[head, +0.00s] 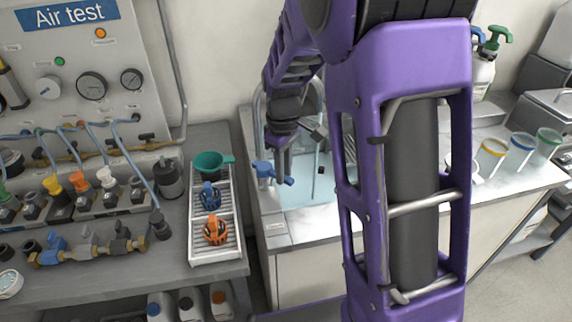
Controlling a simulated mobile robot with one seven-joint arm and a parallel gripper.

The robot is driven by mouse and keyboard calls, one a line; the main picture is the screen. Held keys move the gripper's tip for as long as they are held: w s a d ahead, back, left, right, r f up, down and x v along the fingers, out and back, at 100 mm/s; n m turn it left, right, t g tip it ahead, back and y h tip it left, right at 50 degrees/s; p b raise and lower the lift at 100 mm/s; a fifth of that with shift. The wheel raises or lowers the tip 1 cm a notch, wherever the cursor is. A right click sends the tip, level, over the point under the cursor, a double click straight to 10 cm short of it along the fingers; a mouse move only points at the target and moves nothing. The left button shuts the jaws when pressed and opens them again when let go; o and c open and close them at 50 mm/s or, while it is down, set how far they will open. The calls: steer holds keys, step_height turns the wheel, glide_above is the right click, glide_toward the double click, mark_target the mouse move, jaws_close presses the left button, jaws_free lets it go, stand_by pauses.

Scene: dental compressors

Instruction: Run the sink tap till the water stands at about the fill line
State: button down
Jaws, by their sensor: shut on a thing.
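The sink (298,216) is set in the counter right of the test bench, partly hidden behind my purple arm. Pale blue water (308,192) shows in its basin. The fill line cannot be made out, so the level against it cannot be told. The blue tap handle (264,168) is at the sink's left side. My gripper (283,164) points down over the left part of the sink, with its fingers shut on the blue tap handle. No water stream can be made out at this size.
The air test panel (75,75) and hoses are farther left. Clear cups and a green-topped bottle (482,72) are at the right.

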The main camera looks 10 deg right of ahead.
steer(key=shift+a, duration=0.1)
steer(key=c, duration=0.8)
jaws_free()
steer(key=shift+o, duration=0.2)
step_height(320, 180, up, 18)
steer(key=p, duration=0.2)
steer(key=shift+f, duration=0.25)
